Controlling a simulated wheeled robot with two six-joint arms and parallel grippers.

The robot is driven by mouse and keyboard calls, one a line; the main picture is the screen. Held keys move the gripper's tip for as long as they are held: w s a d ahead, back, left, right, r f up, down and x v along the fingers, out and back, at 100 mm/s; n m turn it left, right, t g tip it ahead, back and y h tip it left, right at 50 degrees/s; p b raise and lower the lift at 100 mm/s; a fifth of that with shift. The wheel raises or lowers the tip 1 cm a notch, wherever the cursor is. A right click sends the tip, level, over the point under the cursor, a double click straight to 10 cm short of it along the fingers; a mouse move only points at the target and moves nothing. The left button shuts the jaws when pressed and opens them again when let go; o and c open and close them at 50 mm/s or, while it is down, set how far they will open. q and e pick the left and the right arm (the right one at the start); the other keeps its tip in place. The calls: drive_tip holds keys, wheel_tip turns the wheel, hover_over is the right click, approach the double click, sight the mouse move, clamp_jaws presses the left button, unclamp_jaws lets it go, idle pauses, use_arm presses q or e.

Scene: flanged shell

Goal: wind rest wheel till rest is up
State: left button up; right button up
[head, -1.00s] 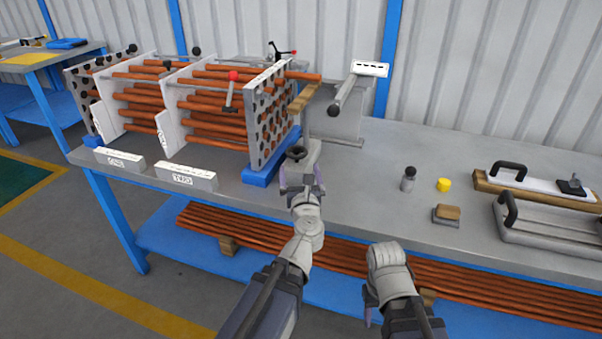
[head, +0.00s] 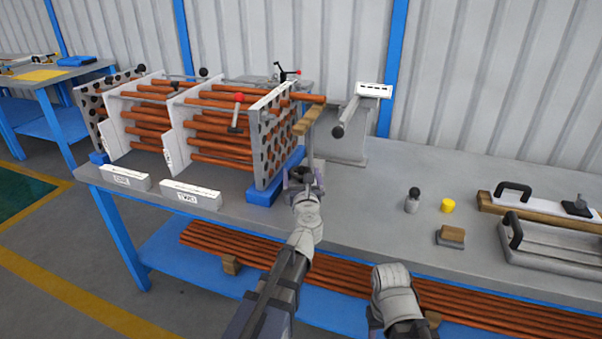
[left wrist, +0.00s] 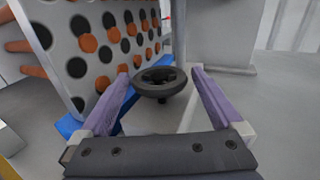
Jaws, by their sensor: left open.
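The rest wheel, a small black handwheel (left wrist: 160,84), stands beside the tube plate. It also shows in the head view (head: 300,173), partly covered by my gripper. My left gripper (head: 304,184) is open, its two purple fingers one on each side of the wheel in the left wrist view (left wrist: 162,100). I cannot tell if they touch it. The rest, a tan wooden block (head: 308,120) on a grey post, sits just under the end of an orange tube (head: 309,98). Whether they touch is unclear. My right arm is low at the bottom; its fingers do not show clearly.
The perforated tube plate (head: 272,140) on a blue foot (head: 264,196) stands close left of the wheel. A grey pedestal (head: 345,147) is behind. A small bottle (head: 412,200), a yellow cap (head: 447,205) and handled trays (head: 560,245) lie right. The bench between is clear.

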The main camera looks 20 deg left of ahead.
use_arm(q)
drive_tip(key=shift+x, duration=0.8)
drive_tip(key=shift+c, duration=0.2)
drive_tip(key=c, duration=1.1)
drive_tip(key=shift+s, duration=0.1)
drive_tip(key=shift+c, duration=0.2)
drive_tip(key=shift+h, duration=0.3)
